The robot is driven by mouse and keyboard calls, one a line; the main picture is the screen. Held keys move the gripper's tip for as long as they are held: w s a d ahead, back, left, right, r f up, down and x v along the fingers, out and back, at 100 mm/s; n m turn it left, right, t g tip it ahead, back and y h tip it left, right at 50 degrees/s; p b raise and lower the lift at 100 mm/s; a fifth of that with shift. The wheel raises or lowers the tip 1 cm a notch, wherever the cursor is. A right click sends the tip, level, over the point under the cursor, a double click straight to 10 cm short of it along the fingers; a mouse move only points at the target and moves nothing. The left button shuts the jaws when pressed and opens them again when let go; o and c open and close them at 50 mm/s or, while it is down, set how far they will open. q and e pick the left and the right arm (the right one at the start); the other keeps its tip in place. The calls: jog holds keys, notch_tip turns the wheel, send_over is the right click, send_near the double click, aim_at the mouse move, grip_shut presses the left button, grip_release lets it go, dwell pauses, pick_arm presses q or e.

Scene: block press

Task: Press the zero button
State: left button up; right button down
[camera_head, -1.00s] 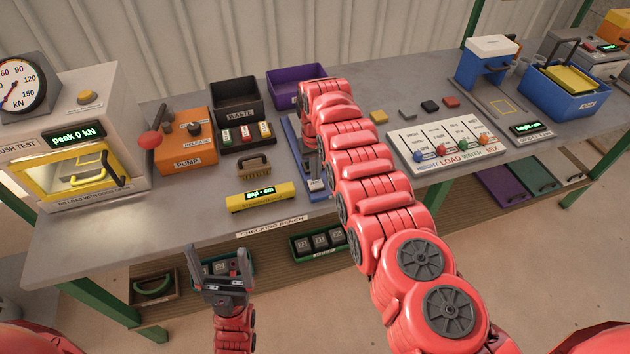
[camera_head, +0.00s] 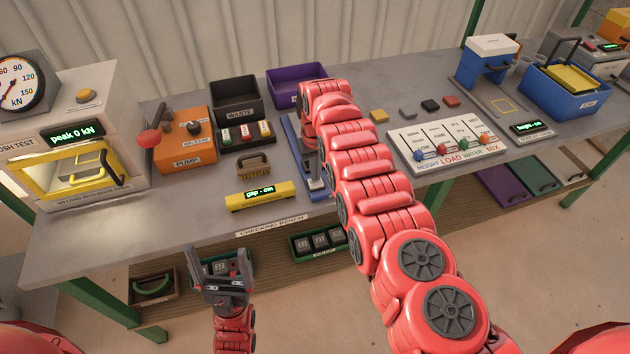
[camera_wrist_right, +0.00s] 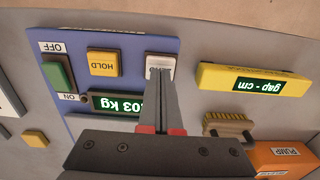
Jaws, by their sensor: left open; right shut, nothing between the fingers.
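The blue scale panel (camera_wrist_right: 190,52) fills the upper middle of the right wrist view, upside down. It carries a pale zero button (camera_wrist_right: 160,63), a yellow HOLD button (camera_wrist_right: 103,63) and a green switch (camera_wrist_right: 58,72) between OFF and ON. Its display (camera_wrist_right: 105,102) reads "03 kg", with its start hidden by my fingers. My right gripper (camera_wrist_right: 159,74) is shut and empty, its tips over the zero button's near edge; I cannot tell whether they touch. In the head view my right arm hides much of the blue scale (camera_head: 292,135). My left gripper (camera_head: 220,257) is open and empty before the bench.
The yellow gap gauge (camera_wrist_right: 210,76) and a brush (camera_wrist_right: 229,125) lie beside the scale. The orange pump (camera_head: 186,155), waste bin (camera_head: 236,92) and purple bin (camera_head: 283,82) stand around it. A slider panel (camera_head: 447,150) is to the right.

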jog(key=shift+f+b, duration=0.7)
jog(key=shift+f, duration=0.15)
jog(key=shift+r, duration=0.15)
notch_tip(320, 180, up, 6)
jog(key=p, duration=0.5)
jog(key=shift+f, duration=0.2)
dwell(0.4)
